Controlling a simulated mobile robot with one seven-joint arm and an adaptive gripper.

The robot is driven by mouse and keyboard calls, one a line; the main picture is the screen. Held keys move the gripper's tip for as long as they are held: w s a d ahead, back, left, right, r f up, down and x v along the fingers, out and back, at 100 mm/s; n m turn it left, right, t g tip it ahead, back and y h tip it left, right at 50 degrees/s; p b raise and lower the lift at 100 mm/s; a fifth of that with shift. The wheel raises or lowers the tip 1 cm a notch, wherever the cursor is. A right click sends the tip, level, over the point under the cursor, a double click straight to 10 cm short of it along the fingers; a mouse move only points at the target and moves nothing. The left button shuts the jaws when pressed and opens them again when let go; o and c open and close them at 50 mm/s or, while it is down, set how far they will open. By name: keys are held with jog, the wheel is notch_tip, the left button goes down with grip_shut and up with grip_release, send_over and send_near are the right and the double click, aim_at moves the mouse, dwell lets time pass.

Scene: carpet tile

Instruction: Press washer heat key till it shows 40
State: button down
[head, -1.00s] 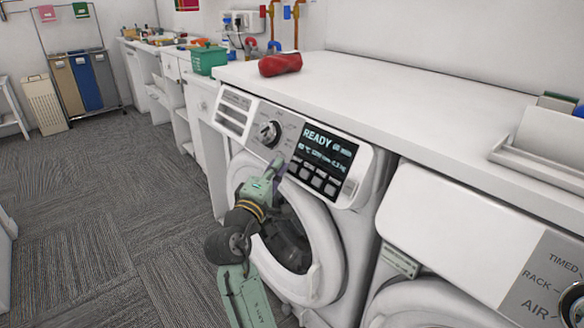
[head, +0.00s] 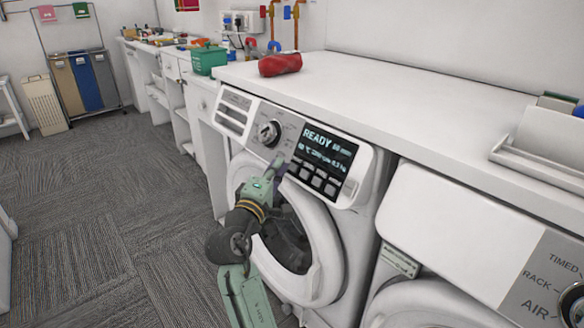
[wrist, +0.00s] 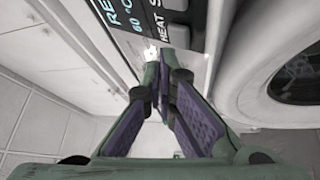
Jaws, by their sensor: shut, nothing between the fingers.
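The washer (head: 232,120) has a dark display (head: 327,150) that reads READY with a time, and a smaller line below. In the wrist view the display (wrist: 125,8) shows 60 °C. Several grey keys (head: 316,181) sit in a row under it. The heat key (wrist: 178,33), with its HEAT label beside it, shows in the wrist view. My gripper (head: 280,161) is shut and empty, its tips at the left end of the key row. In the wrist view the tips (wrist: 165,60) are close to the heat key; I cannot tell whether they touch.
A round dial (head: 269,133) is left of the display. The washer's round door (head: 318,235) is below my gripper. A second machine (head: 450,230) stands at right.

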jog(key=shift+w+d+f, duration=0.15)
jog(key=shift+w+d, duration=0.05)
jog(key=shift+d, duration=0.05)
jog(key=shift+w+d+f, duration=0.2)
jog(key=shift+d, duration=0.1)
dwell(0.7)
dwell(0.3)
jog(key=shift+s+a+r, duration=0.35)
jog(key=shift+s+a, duration=0.1)
jog(key=shift+a, duration=0.15)
jog(key=shift+p, duration=0.3)
jog(key=s+a+r+p, duration=0.1)
jog(key=s+a+r, duration=0.1)
jog(key=a, duration=0.1)
jog(key=shift+s+a+r+p, duration=0.15)
jog(key=shift+s+a+p, duration=0.15)
jog(key=shift+p, duration=0.1)
dwell(1.0)
